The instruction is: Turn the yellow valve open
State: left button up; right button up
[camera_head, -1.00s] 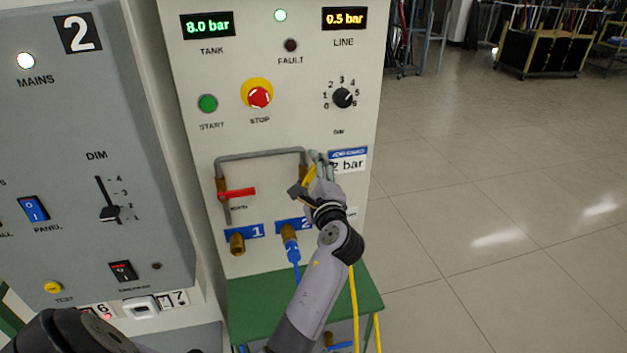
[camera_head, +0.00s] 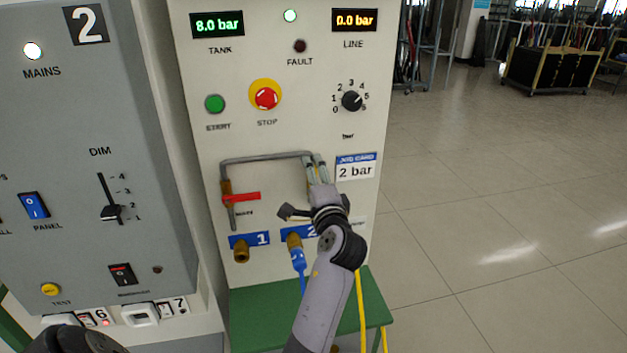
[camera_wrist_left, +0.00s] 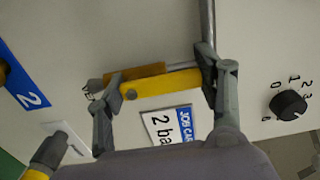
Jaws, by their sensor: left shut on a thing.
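The yellow valve's handle (camera_wrist_left: 165,84) lies between the fingers of my left gripper in the left wrist view. The handle runs roughly in line with the brass valve body (camera_wrist_left: 133,76) behind it. My left gripper (camera_wrist_left: 162,95) is shut on the handle, with one finger near its pivot end and one at its far end. In the head view the left gripper (camera_head: 318,172) is at the pipe above outlet 2 and hides most of the valve. The LINE display (camera_head: 354,20) reads 0.0 bar and the TANK display (camera_head: 217,24) 8.0 bar. My right gripper is not in view.
A red valve handle (camera_head: 240,197) sits to the left on the same pipe (camera_head: 262,158). A blue hose (camera_head: 299,259) is on outlet 2. The job card (camera_head: 356,167) reads 2 bar. A black regulator knob (camera_head: 352,101) is above it.

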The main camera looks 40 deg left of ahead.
pick_arm(q)
jog(key=shift+f, duration=0.1)
jog(key=o, duration=1.2)
